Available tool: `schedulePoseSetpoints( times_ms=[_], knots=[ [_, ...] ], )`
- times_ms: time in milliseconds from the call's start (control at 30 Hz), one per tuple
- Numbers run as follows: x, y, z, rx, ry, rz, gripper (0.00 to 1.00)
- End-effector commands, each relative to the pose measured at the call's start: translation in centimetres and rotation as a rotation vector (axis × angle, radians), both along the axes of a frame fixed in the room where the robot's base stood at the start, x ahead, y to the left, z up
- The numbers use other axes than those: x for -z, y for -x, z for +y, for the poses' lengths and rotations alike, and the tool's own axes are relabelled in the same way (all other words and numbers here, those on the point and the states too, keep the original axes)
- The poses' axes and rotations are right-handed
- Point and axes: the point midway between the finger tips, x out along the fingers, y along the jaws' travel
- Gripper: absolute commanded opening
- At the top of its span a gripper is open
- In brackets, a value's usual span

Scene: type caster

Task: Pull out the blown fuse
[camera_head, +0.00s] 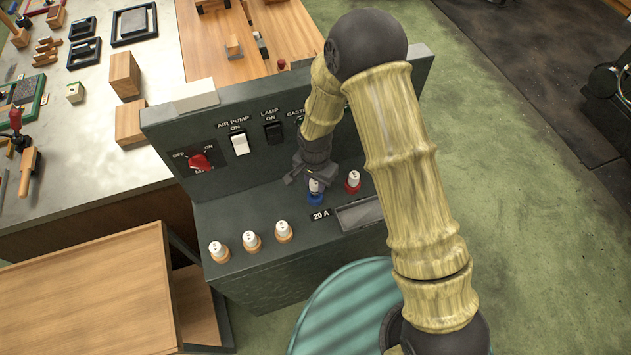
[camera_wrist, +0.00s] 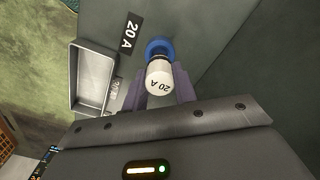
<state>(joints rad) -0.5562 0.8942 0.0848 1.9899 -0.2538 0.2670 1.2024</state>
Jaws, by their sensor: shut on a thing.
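A white-capped fuse marked 20 A (camera_wrist: 160,76) stands at a blue ring socket (camera_wrist: 157,46) on the dark green console. My gripper (camera_wrist: 159,88) is shut on this fuse, with one finger on each side of its cap. In the head view the fuse (camera_head: 315,186) and blue ring (camera_head: 315,198) show just below my gripper (camera_head: 309,178). A dark band shows between the cap and the ring. I cannot tell whether the fuse is fully seated or partly raised. Another white fuse in a red ring (camera_head: 352,181) stands to the right.
Three white fuses with orange bases, including one at the left (camera_head: 219,252), stand along the console's front. A shallow grey tray (camera_head: 372,211) lies beside the 20 A label (camera_head: 320,214). The upright panel behind carries a red knob (camera_head: 200,161) and a white switch (camera_head: 239,144).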

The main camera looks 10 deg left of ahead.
Motion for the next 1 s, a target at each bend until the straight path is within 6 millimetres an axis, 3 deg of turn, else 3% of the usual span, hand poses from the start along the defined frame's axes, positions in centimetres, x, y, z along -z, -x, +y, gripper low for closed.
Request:
schedulePoseSetpoints(
  times_ms=[533, 1000],
  knots=[
    [-2.8, 0.0, 0.0, 0.0, 0.0, 0.0, 0.0],
    [-2.8, 0.0, 0.0, 0.0, 0.0, 0.0, 0.0]
  ],
)
